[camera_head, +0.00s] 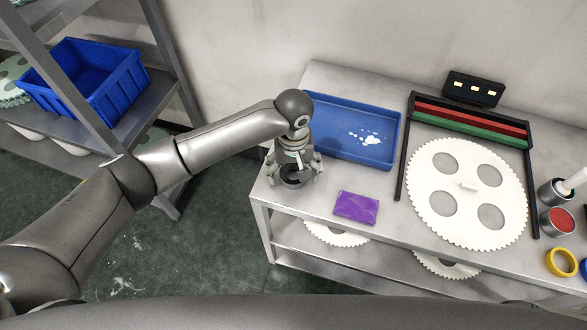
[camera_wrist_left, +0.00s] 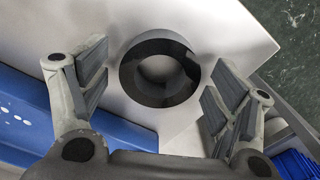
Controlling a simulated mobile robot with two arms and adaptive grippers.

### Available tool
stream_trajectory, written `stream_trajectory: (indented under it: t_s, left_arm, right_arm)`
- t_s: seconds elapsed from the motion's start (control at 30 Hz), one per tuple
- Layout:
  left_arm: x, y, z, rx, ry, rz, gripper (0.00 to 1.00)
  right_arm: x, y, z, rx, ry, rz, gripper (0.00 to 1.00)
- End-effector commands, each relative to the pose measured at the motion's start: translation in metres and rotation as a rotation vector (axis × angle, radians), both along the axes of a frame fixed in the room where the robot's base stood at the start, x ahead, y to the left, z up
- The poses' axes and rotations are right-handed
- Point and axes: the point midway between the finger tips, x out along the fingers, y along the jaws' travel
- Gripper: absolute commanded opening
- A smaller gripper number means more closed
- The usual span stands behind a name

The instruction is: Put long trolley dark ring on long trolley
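The dark ring (camera_wrist_left: 183,88) lies flat on the bare grey metal top near a corner, in the middle of the left wrist view. In the head view the dark ring (camera_head: 292,181) shows partly below my left gripper (camera_head: 293,176), at the left end of the long grey two-level stand (camera_head: 312,206). This stand may be the long trolley; I cannot tell for sure. My left gripper is open, pointing down above the ring. In the left wrist view its fingers (camera_wrist_left: 160,92) are spread on either side, with a gap to the ring. My right gripper is not in view.
A blue tray (camera_head: 330,154) stands behind the gripper, and a purple block (camera_head: 356,207) lies to its right. A large white toothed disc (camera_head: 465,187), a black frame and several cans fill the right. A shelf with a blue bin (camera_head: 110,101) stands at left.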

Motion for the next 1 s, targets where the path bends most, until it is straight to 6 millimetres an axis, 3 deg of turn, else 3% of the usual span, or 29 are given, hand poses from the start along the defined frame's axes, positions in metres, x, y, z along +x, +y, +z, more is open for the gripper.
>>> stream_trajectory:
  t_s: [0.33,0.8,1.0]
  left_arm:
    - [0.000,-0.001,0.010,-0.003,-0.001,0.000,0.83]
    - [0.000,-0.001,0.102,-0.003,-0.002,-0.001,0.83]
    - [0.000,-0.001,0.120,0.000,0.000,0.000,0.83]
  right_arm:
    - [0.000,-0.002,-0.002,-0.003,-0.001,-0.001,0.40]
    - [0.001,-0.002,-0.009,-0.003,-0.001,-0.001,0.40]
    - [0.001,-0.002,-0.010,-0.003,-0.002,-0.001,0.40]
